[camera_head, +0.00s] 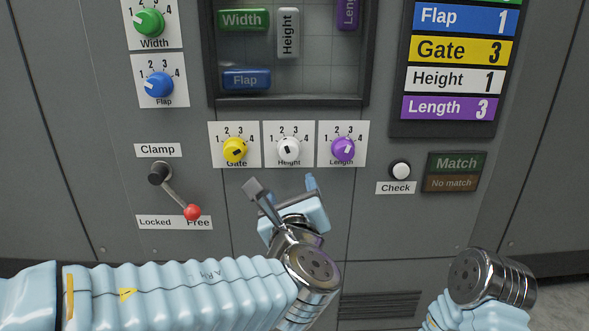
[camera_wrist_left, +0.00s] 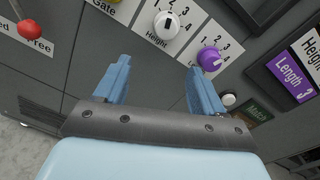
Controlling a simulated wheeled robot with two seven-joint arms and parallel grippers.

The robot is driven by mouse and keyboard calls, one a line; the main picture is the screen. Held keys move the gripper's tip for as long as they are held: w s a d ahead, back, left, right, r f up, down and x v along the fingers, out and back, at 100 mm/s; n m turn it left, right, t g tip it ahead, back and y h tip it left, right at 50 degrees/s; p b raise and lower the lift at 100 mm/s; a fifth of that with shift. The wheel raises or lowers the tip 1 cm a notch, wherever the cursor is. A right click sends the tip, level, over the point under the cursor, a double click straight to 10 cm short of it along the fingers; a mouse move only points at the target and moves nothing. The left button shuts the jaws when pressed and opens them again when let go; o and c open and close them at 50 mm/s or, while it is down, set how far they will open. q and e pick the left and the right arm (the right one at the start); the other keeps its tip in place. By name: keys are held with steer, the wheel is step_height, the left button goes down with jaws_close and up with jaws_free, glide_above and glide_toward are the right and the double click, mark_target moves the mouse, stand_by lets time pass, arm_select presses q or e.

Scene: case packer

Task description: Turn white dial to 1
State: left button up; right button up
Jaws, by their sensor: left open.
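The white dial (camera_head: 289,149) sits on the Height plate in the middle of a row of three dials, with numbers 1 to 4 around it. It also shows at the top of the left wrist view (camera_wrist_left: 166,24). I cannot tell for certain which number its dark mark points to. My left gripper (camera_head: 281,186) is open and empty, below and in front of this dial. In the left wrist view its two blue fingers (camera_wrist_left: 158,68) stand wide apart, with the dial beyond them and not touched. My right wrist shows at the lower right, but its gripper does not.
A yellow Gate dial (camera_head: 234,149) is left of the white one, a purple Length dial (camera_head: 343,149) right. The red-knobbed clamp lever (camera_head: 176,190) sticks out at left. A Check button (camera_head: 400,171) is at right. The colour list (camera_head: 458,75) reads Height 1.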

mark_target(290, 155)
arm_select(q)
steer(key=w, duration=0.9)
steer(key=w+r+p, duration=0.1)
steer(key=w, duration=0.3)
steer(key=shift+w+a, duration=0.1)
steer(key=shift+w, duration=0.2)
